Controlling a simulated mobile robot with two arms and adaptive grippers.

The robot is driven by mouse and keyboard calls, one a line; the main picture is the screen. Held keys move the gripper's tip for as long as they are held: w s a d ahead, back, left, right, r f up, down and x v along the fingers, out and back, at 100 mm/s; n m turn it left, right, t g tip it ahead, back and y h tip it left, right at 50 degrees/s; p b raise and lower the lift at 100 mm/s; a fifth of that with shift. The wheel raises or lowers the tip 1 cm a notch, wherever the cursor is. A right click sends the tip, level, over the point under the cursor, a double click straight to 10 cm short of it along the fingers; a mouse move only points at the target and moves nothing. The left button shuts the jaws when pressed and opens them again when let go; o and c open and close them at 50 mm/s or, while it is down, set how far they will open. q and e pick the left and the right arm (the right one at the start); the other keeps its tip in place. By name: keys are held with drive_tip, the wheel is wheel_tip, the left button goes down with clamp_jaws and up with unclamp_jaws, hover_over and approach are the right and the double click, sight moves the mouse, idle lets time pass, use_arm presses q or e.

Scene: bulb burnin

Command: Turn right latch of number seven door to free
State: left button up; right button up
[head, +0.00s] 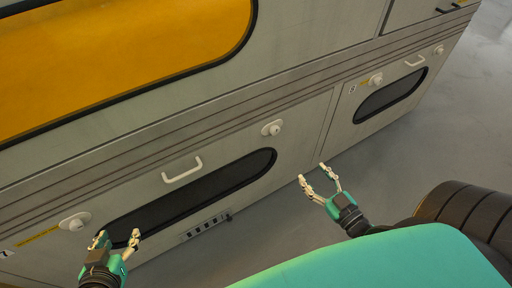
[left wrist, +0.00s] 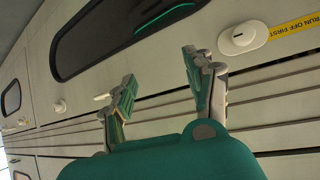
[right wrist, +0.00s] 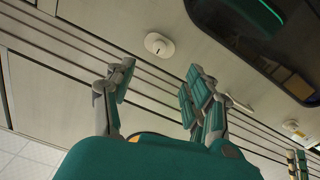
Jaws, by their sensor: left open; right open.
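The middle lower door (head: 235,178) has a dark oval window, a white handle (head: 182,170) and two round latches. My left gripper (head: 118,239) is open and empty, near the left latch.
Another lower door with window (head: 391,95), its own latches (head: 376,79) and handle lies to the right. A large orange panel (head: 110,55) is above. A small vent strip (head: 207,226) sits under the middle window. Grey floor (head: 400,145) is clear at right.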

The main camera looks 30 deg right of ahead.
drive_tip(key=b, duration=0.2)
approach(276, 132)
drive_tip(key=w, duration=0.5)
drive_tip(key=w+b, duration=0.1)
drive_tip(key=w, duration=0.1)
drive_tip(key=shift+w+a+f, duration=0.2)
drive_tip(key=shift+w+f, duration=0.1)
drive_tip(key=shift+w, duration=0.1)
use_arm(q)
drive_tip(key=w+d+r+t+h, duration=0.1)
drive_tip(key=w+r+t, duration=0.1)
drive_tip(key=r+t, duration=0.2)
drive_tip(key=w+d+r+t+h, duration=0.2)
drive_tip(key=r+t, duration=0.3)
drive_tip(key=r, duration=0.5)
drive_tip(key=shift+w+r, duration=0.2)
drive_tip(key=shift+r, duration=0.15)
use_arm(e)
drive_tip(key=shift+w, duration=0.6)
drive_tip(key=shift+c, duration=0.4)
clamp_jaws()
